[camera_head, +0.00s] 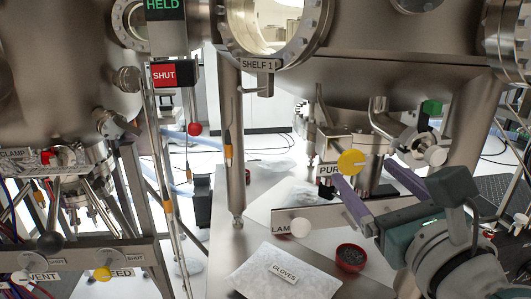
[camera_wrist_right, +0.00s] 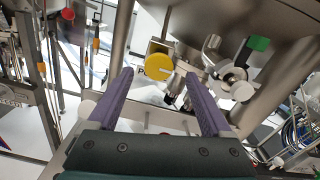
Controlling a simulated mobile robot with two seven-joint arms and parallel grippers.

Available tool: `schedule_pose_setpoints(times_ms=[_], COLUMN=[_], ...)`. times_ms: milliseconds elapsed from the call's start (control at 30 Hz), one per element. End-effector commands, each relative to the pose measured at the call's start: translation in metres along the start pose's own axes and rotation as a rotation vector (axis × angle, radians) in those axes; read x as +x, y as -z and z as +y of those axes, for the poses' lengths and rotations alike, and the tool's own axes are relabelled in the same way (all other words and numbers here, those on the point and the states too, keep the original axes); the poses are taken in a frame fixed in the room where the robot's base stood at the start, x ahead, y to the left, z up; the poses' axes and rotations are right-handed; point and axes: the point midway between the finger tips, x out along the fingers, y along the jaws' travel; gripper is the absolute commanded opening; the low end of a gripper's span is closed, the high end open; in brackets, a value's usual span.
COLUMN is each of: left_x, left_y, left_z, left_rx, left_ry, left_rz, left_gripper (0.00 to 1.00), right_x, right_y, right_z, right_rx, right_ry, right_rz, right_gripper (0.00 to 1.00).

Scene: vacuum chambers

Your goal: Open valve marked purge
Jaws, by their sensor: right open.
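A round yellow knob (camera_head: 351,162) sits on a small metal block under the right-hand chamber. A label (camera_head: 329,170) beside it reads "PUR", its rest hidden. The knob also shows in the right wrist view (camera_wrist_right: 159,63), just beyond the fingertips and between their lines. My right gripper (camera_head: 366,174) comes in from the lower right. Its two purple fingers are spread wide, with nothing between them, also in the right wrist view (camera_wrist_right: 160,76). No contact with the knob shows. My left gripper is not in view.
A green-topped handle (camera_head: 432,107) and pipework stand right of the knob. A gloves packet (camera_head: 284,274) and red bowl (camera_head: 352,257) rest on the table. A vertical post (camera_head: 232,140) stands left. Vent and feed knobs are lower left.

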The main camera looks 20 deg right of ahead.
Motion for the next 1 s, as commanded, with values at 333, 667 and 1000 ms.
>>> schedule_pose_setpoints(times_ms=[333, 667, 1000], left_x=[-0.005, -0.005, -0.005], left_y=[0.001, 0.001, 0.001], left_z=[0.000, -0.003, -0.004], left_rx=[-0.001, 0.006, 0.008], left_ry=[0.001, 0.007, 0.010], left_rz=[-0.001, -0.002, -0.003], left_gripper=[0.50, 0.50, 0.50], right_x=[0.052, 0.059, 0.058], right_y=[-0.001, 0.000, 0.000], right_z=[0.000, 0.000, 0.000], right_rx=[-0.003, -0.004, -0.004], right_ry=[-0.001, -0.001, -0.001], right_rz=[-0.001, 0.000, 0.000], right_gripper=[0.83, 0.83, 0.51])
